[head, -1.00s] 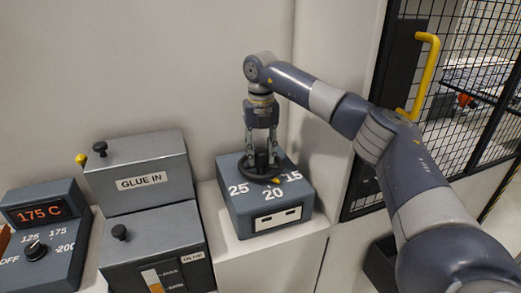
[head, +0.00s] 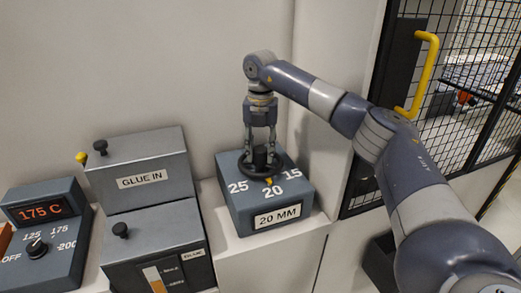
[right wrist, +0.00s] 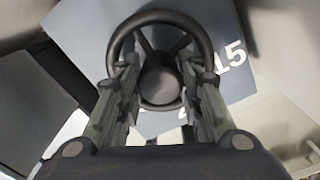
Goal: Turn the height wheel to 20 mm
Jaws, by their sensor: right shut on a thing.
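The height wheel (head: 276,168) is a black handwheel with a central hub on top of a blue-grey box (head: 240,205). The box top is marked 25, 20 and 15. The wheel's yellow pointer (head: 268,181) points at the 20. The label on the box front (head: 277,216) reads 20 MM. My right gripper (head: 260,150) comes down from above and is shut on the wheel's hub. In the right wrist view its fingers (right wrist: 160,85) are on either side of the round hub, inside or over the rim. My left gripper is not in view.
A glue unit (head: 150,205) with GLUE IN and GLUE labels and black knobs stands left of the box. Further left is a temperature box (head: 45,225) showing 175 C. A mesh door with a yellow handle (head: 425,75) is at the right.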

